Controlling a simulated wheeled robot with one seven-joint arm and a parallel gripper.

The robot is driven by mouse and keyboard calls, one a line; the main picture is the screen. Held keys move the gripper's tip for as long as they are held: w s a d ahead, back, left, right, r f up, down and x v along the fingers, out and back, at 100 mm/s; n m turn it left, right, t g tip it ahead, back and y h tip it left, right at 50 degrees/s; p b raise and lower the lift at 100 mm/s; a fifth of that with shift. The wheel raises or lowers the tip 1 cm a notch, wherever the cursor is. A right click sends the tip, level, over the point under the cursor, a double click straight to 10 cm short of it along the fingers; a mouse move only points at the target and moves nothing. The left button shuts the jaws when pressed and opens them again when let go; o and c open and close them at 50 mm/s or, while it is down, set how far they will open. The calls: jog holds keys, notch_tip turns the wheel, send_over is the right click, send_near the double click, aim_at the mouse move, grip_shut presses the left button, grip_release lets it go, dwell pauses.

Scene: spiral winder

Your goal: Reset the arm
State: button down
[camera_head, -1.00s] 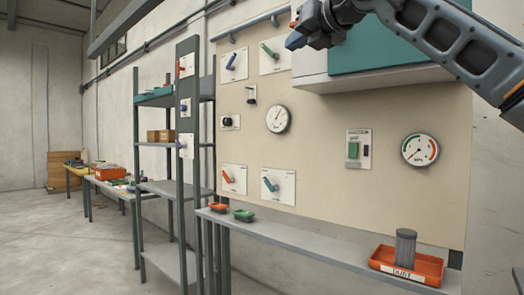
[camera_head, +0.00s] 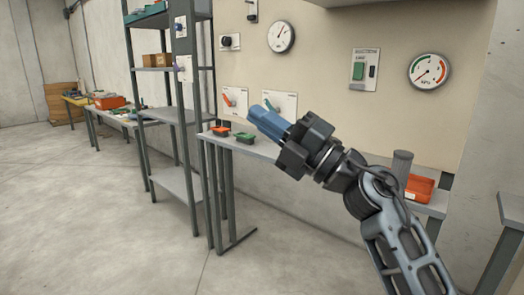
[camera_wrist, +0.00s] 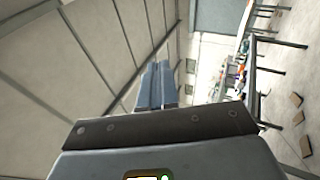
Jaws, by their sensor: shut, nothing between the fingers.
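My gripper (camera_head: 268,122) has blue fingers that lie together, shut and empty. In the head view it is in front of the panel and bench, pointing up and to the left, with my arm rising from the lower right. The blue fingers also show in the wrist view (camera_wrist: 157,85), with nothing between them. In the head view the fingertips overlap the picture of the lower lever switches; I cannot tell the gap in depth.
A narrow bench (camera_head: 262,147) holds a red tray (camera_head: 220,131), a green tray (camera_head: 244,138) and an orange bin (camera_head: 420,188) beside a grey cylinder (camera_head: 402,168). A shelf rack (camera_head: 183,115) stands left of the panel (camera_head: 320,75). Open floor (camera_head: 90,210) lies at left.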

jog(key=s+d+f+m+t+h, duration=0.5)
jog(key=s+f+m+t+h, duration=0.15)
jog(key=s+f+m, duration=0.5)
jog(key=s+d+f+m+t+h, duration=0.55)
jog(key=s+f+m+h, duration=0.25)
jog(key=s+f+m, duration=0.4)
jog(key=s+d+f+m+g+h, duration=0.2)
jog(key=s+d+m, duration=0.1)
jog(key=s, duration=0.5)
jog(key=s+d+f+m+g+h, duration=0.2)
jog(key=s+d+g, duration=0.1)
jog(key=s, duration=0.5)
jog(key=s+d+f+m+g+h, duration=0.2)
jog(key=s+d+m+g, duration=0.1)
jog(key=s, duration=0.6)
jog(key=shift+d+m, duration=0.35)
jog(key=shift+d, duration=0.45)
jog(key=c, duration=1.8)
grip_release()
